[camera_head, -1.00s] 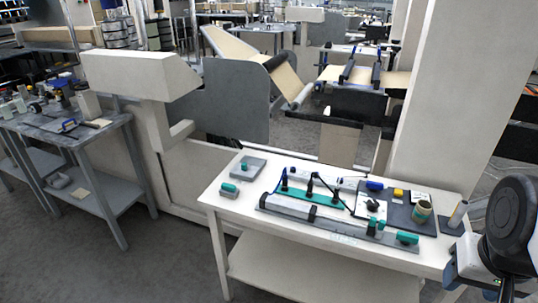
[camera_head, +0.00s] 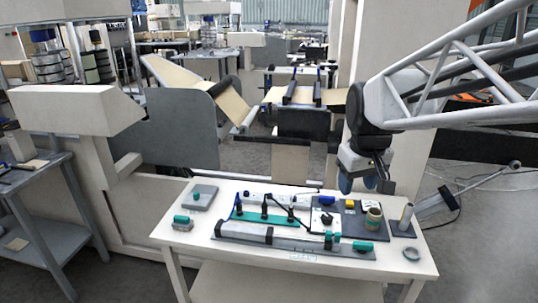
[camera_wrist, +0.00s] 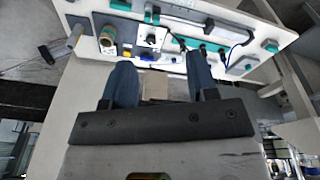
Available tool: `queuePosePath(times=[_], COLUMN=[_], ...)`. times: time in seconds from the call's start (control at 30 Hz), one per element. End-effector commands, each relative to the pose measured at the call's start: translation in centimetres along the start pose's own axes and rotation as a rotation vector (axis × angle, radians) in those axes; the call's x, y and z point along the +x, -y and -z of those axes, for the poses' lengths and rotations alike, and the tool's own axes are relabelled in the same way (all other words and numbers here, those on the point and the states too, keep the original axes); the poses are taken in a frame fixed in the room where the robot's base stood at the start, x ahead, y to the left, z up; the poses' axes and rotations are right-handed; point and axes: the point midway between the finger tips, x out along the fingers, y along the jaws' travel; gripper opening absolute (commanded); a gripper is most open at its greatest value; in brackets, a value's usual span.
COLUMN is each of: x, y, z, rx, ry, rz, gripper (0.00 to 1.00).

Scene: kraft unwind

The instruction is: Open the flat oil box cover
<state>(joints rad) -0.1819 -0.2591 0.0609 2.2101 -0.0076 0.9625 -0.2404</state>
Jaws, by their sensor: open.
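A flat grey square box (camera_head: 205,191) with a small green knob on top lies at the back left of the white table; it looks like the oil box, but I cannot be sure. Its top looks closed. It also shows at the right in the wrist view (camera_wrist: 243,66). A smaller grey box with a green top (camera_head: 182,222) sits just in front of it. My gripper (camera_head: 360,184) hangs above the back right of the table, well to the right of both boxes. Its blue fingers are apart and empty in the wrist view (camera_wrist: 160,76).
A long grey fixture (camera_head: 285,241) with a white roller and green parts lies along the front. A dark mat (camera_head: 351,229) holds a tape roll (camera_head: 373,219) and small parts. An upright grey cylinder (camera_head: 406,216) stands at the right. A machine frame rises behind the table.

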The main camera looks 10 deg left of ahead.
Motion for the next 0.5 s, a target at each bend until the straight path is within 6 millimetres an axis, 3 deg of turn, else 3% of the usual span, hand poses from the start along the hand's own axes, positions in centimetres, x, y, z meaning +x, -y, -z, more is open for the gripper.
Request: queuePosePath(times=[0.5], x=[2.9], y=[3.7], z=[13.5], rx=[-0.247], ry=[0.031], rz=[0.028], gripper=[0.53])
